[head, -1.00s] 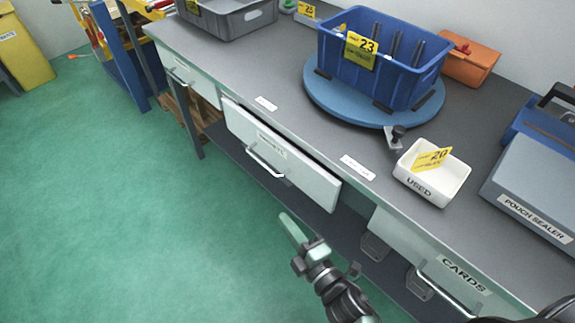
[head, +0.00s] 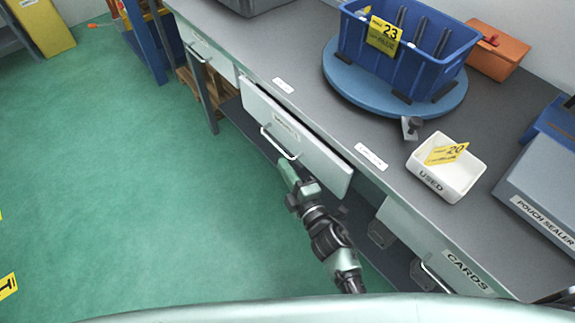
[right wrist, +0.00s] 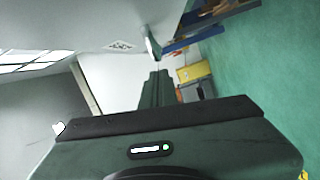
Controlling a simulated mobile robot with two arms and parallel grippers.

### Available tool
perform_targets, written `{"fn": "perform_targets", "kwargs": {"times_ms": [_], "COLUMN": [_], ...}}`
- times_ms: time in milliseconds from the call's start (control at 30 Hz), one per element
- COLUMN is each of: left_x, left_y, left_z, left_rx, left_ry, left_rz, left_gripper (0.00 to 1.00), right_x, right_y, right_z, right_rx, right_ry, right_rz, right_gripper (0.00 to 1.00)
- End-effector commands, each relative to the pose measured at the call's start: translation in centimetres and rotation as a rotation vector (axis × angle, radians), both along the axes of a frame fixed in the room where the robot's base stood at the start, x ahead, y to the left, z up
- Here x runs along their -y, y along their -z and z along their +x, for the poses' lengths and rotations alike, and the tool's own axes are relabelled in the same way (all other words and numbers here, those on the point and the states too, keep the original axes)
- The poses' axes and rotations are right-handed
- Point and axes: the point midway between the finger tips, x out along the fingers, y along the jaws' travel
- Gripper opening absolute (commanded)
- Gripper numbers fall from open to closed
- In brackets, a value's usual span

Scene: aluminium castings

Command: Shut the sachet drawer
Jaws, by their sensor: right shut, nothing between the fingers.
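The middle drawer (head: 313,158) under the bench stands part-way out, with a dark gap behind its top edge. It has a pale front, a bar handle (head: 280,143) and a label too small to read surely; I take it for the sachet drawer. My right gripper (head: 284,168) is shut and empty, just in front of the drawer front and a little below the handle. I cannot tell whether it touches. In the right wrist view the shut fingers (right wrist: 156,88) point away from the camera. My left gripper is not in view.
The CARDS drawer (head: 440,255) is to the right and another drawer (head: 207,52) to the left. On the bench stand a blue bin (head: 410,55) on a round turntable (head: 350,90), a USED tray (head: 437,180) and a pouch sealer (head: 545,180). The green floor (head: 150,190) in front is clear.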

Motion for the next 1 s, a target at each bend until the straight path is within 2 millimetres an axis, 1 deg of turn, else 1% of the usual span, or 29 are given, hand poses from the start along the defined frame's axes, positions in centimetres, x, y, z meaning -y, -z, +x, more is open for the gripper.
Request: {"fn": "perform_targets", "kwargs": {"times_ms": [133, 300, 467, 567, 767, 1000], "left_x": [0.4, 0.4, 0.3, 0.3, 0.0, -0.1], "left_y": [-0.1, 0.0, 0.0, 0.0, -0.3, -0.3], "left_z": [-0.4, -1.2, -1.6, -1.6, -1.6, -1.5], "left_rx": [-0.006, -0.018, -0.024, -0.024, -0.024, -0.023], "left_ry": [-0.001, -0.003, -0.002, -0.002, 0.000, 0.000], "left_rz": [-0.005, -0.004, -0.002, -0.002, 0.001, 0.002], "left_gripper": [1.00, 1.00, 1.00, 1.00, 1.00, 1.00], "right_x": [0.5, 0.6, 0.7, 1.3, 3.9, 4.5], "right_y": [0.2, 0.2, 0.2, 0.1, 0.1, 0.1], "right_z": [0.4, 0.4, 0.4, 0.9, 2.8, 3.2], "right_rx": [-0.001, -0.001, 0.000, 0.001, 0.002, 0.001], "right_ry": [0.000, 0.000, 0.000, -0.001, 0.000, 0.006], "right_rz": [0.000, 0.000, 0.000, -0.003, -0.004, -0.002], "right_gripper": [0.00, 0.00, 0.00, 0.00, 0.00, 0.00]}}
